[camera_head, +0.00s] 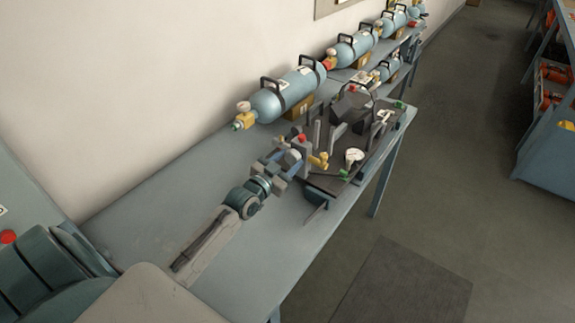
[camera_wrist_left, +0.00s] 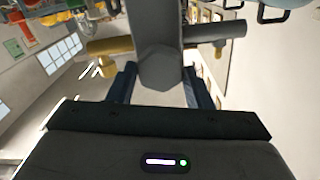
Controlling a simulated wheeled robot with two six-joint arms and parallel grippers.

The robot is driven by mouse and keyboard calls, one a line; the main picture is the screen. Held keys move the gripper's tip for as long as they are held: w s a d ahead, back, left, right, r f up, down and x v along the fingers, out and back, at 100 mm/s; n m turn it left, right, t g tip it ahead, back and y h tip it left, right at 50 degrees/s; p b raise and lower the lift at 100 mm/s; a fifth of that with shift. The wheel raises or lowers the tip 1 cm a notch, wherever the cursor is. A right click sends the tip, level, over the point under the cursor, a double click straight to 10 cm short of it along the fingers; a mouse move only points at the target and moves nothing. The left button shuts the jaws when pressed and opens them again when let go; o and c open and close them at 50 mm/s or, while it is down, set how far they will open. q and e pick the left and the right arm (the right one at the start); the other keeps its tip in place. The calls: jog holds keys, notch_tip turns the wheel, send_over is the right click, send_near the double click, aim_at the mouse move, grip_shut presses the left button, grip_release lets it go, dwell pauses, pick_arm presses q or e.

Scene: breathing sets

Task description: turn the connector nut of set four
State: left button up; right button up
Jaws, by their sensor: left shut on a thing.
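My left gripper (camera_head: 292,160) reaches along the bench to the near end of the dark apparatus (camera_head: 342,135). In the left wrist view its two dark blue fingers (camera_wrist_left: 160,88) are closed on either side of a grey hexagonal connector nut (camera_wrist_left: 160,68). A grey block lies just behind the nut, with a yellow fitting (camera_wrist_left: 108,47) on its left and a dark grey cylinder (camera_wrist_left: 218,33) on its right. In the head view the yellow fitting (camera_head: 320,161) shows beside the fingertips, and the gripper hides the nut. My right gripper is not in view.
A blue cylinder (camera_head: 288,94) with black handles lies along the wall behind the apparatus. More cylinders (camera_head: 354,47) lie farther along. The near bench top (camera_head: 165,195) is clear. A blue shelf unit (camera_head: 548,150) stands across the aisle at right.

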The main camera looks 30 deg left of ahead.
pick_arm(q)
jog(key=shift+m+b, duration=0.45)
jog(key=shift+m, duration=0.25)
jog(key=o, duration=1)
